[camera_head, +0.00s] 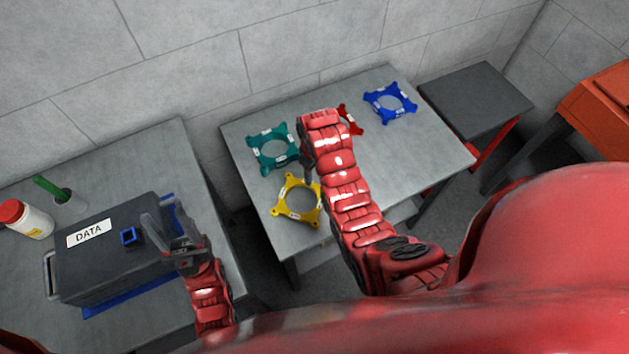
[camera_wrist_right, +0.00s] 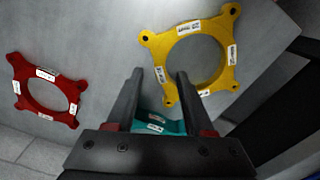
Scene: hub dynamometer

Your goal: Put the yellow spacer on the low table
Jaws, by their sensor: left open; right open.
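The yellow spacer (camera_head: 283,206), a four-lobed ring, lies flat near the front left of the grey table (camera_head: 420,150). It also shows in the right wrist view (camera_wrist_right: 161,50), beyond my fingers. My right gripper (camera_wrist_right: 160,76) is open and empty; the teal spacer shows between its fingers. A small dark-topped table (camera_head: 475,100) with red legs, apparently the low table, has a bare top. My left gripper (camera_head: 163,222) is open above the dark box.
Teal (camera_head: 256,146), red (camera_head: 355,125) and blue (camera_head: 375,104) spacers lie on the grey table; my arm partly hides the red one. The dark DATA box (camera_head: 90,262), a white bottle (camera_head: 33,222) and a green-handled item (camera_head: 48,188) stand on the left table.

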